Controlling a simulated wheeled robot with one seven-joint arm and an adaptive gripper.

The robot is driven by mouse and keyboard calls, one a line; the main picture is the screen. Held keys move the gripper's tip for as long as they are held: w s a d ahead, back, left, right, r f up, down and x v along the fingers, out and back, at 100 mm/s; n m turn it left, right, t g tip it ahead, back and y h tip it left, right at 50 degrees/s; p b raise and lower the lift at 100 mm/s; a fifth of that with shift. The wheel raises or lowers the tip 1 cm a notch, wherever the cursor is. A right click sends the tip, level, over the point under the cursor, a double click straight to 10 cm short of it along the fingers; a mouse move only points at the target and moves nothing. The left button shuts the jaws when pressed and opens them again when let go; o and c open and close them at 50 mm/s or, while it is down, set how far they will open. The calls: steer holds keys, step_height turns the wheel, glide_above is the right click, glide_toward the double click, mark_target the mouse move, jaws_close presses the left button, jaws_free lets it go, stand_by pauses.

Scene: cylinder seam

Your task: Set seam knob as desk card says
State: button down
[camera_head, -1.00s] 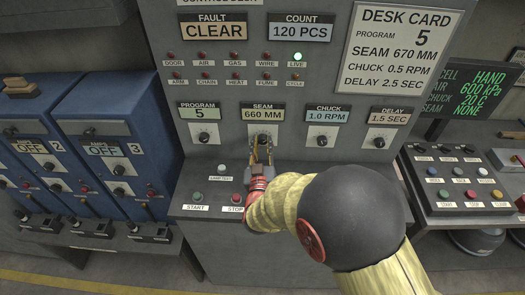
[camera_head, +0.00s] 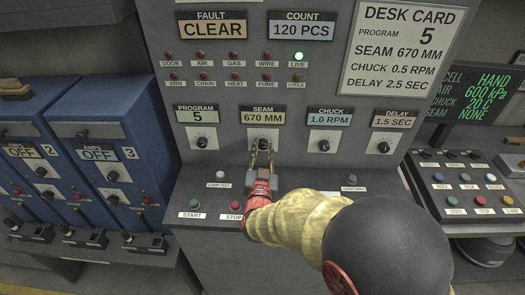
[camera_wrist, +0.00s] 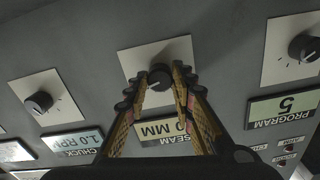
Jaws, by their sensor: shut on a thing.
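The seam knob (camera_wrist: 160,77) is a dark round knob on a light plate, and my gripper (camera_wrist: 160,80) is shut on it in the wrist view. In the head view my gripper (camera_head: 262,146) reaches up to the seam knob, which its fingers mostly cover. The seam display (camera_head: 263,117) above the knob reads 670 MM. The desk card (camera_head: 403,48) at upper right reads program 5, seam 670 MM, chuck 0.5 RPM, delay 2.5 SEC.
The program knob (camera_head: 202,142) stands left of my gripper, with its display at 5. The chuck knob (camera_head: 324,146) and delay knob (camera_head: 384,148) stand to the right, displays at 1.0 RPM and 1.5 SEC. Start (camera_head: 194,204) and stop (camera_head: 235,205) buttons lie below.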

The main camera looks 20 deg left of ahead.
steer(key=shift+f, duration=0.1)
steer(key=c, duration=1.5)
jaws_free()
steer(key=v, duration=1.2)
